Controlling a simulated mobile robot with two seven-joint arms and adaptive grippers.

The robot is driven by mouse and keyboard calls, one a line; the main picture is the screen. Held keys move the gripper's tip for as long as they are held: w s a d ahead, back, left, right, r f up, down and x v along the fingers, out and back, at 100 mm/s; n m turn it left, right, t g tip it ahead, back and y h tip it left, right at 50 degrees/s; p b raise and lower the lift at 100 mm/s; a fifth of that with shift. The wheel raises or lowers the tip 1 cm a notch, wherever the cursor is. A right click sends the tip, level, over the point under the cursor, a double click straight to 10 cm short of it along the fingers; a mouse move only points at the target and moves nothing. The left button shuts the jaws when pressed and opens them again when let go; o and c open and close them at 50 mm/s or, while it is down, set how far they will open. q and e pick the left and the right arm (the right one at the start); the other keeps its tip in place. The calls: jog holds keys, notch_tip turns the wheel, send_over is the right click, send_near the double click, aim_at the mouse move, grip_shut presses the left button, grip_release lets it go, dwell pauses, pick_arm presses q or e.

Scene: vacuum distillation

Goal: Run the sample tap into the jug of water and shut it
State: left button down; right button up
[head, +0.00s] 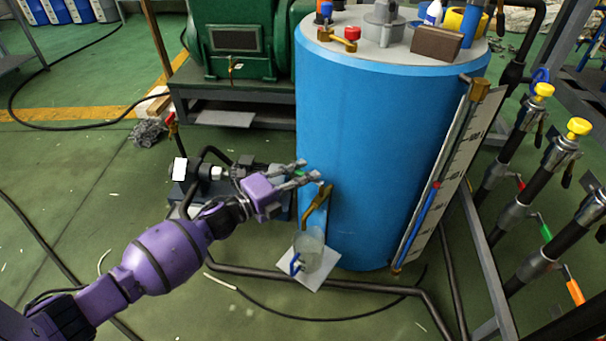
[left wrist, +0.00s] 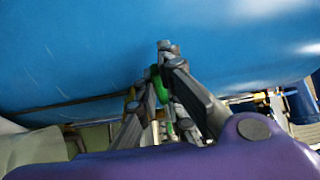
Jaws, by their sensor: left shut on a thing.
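The brass sample tap (head: 317,203) sticks out low on the front of the blue tank (head: 385,140), its spout pointing down. A clear jug (head: 309,247) with a blue handle stands under the spout; I cannot make out the water level or any stream. My left gripper (head: 309,170) is at the tank wall just above the tap. It is shut on the tap's green lever (left wrist: 157,86), which shows between the fingers in the left wrist view. The fingers partly hide the lever. My right gripper is not in view.
The jug stands on a white tile (head: 320,276) on the green floor. A grey pipe rail (head: 370,285) runs behind it. A scale board (head: 450,170) is on the tank's right, with yellow-capped valves (head: 578,127) beyond. A green machine (head: 238,40) stands behind.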

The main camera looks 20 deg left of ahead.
pick_arm(q)
jog(key=shift+s+d+r+n+t+y+p, duration=0.1)
jog(key=shift+s+r+n+t+y+p, duration=0.1)
jog(key=shift+n+y+p, duration=0.25)
jog(key=shift+s+r+n+t+y+p, duration=0.15)
jog(key=shift+n+t+y+p, duration=0.1)
jog(key=shift+y+p, duration=0.25)
jog(key=shift+s+f+n+t+y+p, duration=0.15)
jog(key=shift+s+n+t+y+p, duration=0.2)
jog(key=shift+y, duration=0.3)
jog(key=shift+f+n+y+p, duration=0.1)
jog(key=shift+f+n+y, duration=0.05)
jog(key=shift+n+y, duration=0.4)
jog(key=c, duration=1.9)
grip_release()
jog(key=shift+o, duration=0.2)
jog(key=shift+s, duration=0.1)
jog(key=v, duration=1.2)
